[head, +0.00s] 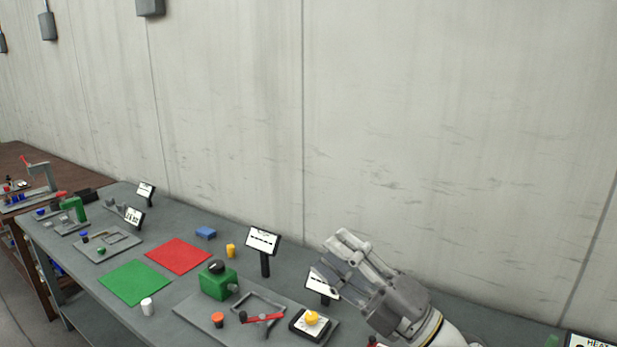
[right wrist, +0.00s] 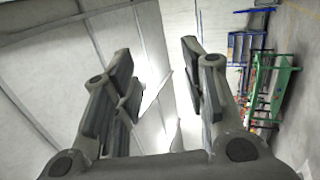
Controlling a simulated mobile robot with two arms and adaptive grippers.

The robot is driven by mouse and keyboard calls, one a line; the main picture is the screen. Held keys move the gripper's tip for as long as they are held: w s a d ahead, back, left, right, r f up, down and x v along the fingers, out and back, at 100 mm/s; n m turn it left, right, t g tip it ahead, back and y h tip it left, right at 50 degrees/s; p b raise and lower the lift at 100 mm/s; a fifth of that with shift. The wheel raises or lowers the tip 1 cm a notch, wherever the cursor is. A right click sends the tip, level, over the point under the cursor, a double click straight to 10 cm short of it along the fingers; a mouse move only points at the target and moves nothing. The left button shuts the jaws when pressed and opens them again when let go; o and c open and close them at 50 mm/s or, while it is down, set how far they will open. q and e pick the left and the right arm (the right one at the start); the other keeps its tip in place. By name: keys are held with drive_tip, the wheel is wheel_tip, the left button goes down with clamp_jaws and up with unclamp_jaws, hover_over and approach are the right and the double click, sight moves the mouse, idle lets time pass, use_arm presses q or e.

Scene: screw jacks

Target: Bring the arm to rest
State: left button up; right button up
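My right gripper (head: 335,262) is raised over the right part of the grey workbench (head: 75,255) in the head view, in front of the wall. Its fingers point up and to the left. In the right wrist view the two fingers (right wrist: 165,85) stand well apart with nothing between them, so it is open and empty. Only wall and a distant part of the hall show beyond them. My left gripper is in neither view.
A green screw jack (head: 219,281), a red lever (head: 262,319) and a yellow button (head: 311,318) are on the bench near my right arm. Small signs stand behind, one (head: 321,288) partly hidden by the gripper. Red (head: 178,256) and green (head: 134,282) mats lie left.

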drive_tip(key=d+f+m+t+h, duration=0.6)
drive_tip(key=d+f+m+h, duration=0.95)
drive_tip(key=m, duration=0.55)
drive_tip(key=s+d+f+m+g+h, duration=0.1)
drive_tip(key=s+f+m+g+h, duration=0.35)
drive_tip(key=f, duration=0.45)
drive_tip(key=s+f+m+g+y, duration=0.1)
drive_tip(key=s+f+g, duration=0.55)
drive_tip(key=s, duration=0.45)
drive_tip(key=s+f+g+y, duration=0.1)
drive_tip(key=s+f+g, duration=0.4)
drive_tip(key=s+f, duration=0.45)
wheel_tip(320, 180, down, 36)
drive_tip(key=s+b, duration=0.3)
drive_tip(key=b, duration=0.9)
drive_tip(key=s+f+b, duration=0.3)
drive_tip(key=s+f, duration=0.2)
drive_tip(key=f, duration=0.4)
drive_tip(key=s+d+f+g+b, duration=0.1)
drive_tip(key=s+f+b, duration=0.2)
drive_tip(key=s+f, duration=0.3)
drive_tip(key=s+d+f+g+b, duration=0.1)
drive_tip(key=s+f+b, duration=0.3)
drive_tip(key=f, duration=0.7)
drive_tip(key=shift+s+d+f+h, duration=0.15)
drive_tip(key=shift+s+f+h, duration=0.2)
drive_tip(key=shift+s, duration=0.5)
